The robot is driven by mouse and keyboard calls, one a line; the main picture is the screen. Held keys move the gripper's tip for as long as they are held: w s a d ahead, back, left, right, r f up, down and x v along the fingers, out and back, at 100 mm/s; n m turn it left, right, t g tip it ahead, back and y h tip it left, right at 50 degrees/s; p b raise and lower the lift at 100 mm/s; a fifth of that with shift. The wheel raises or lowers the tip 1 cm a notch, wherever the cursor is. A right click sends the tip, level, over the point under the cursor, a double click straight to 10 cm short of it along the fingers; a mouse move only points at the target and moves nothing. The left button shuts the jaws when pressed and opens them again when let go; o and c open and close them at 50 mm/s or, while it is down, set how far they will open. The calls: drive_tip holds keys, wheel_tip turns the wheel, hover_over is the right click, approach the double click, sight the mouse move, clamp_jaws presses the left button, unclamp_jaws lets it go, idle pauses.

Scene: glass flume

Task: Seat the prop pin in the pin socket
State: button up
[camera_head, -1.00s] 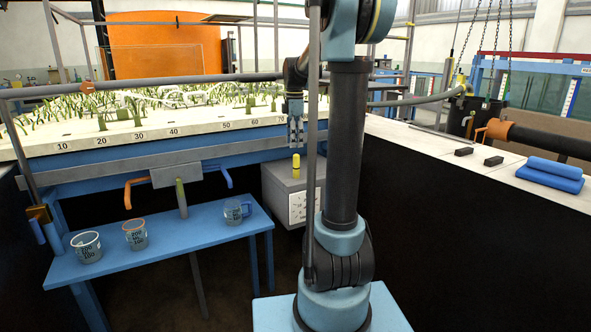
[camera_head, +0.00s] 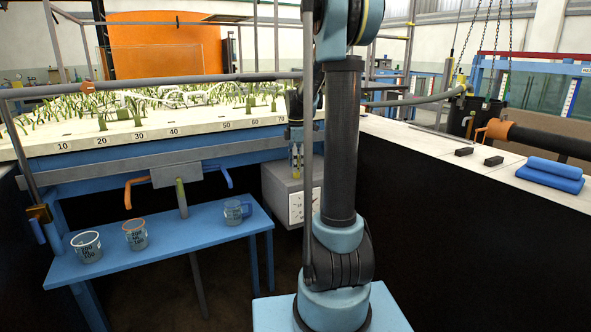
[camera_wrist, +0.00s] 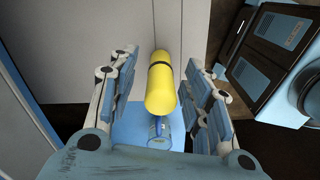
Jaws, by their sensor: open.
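The prop pin appears to be the yellow cylinder with a black band (camera_wrist: 161,85), which lies between the fingers of my gripper (camera_wrist: 160,72) in the wrist view. The fingers are open, with a visible gap on each side of the pin. The pin's lower end is hard to make out there. I cannot identify the pin socket with certainty in either view.
A blue bench (camera_head: 170,250) holds two clear beakers and a blue-tinted jug (camera_head: 233,212). The flume bed (camera_head: 150,130) with green plants lies behind. A white ledge (camera_head: 440,150) at right carries dark blocks and folded blue cloths (camera_head: 553,172).

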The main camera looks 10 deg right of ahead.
clamp_jaws()
idle(0.3)
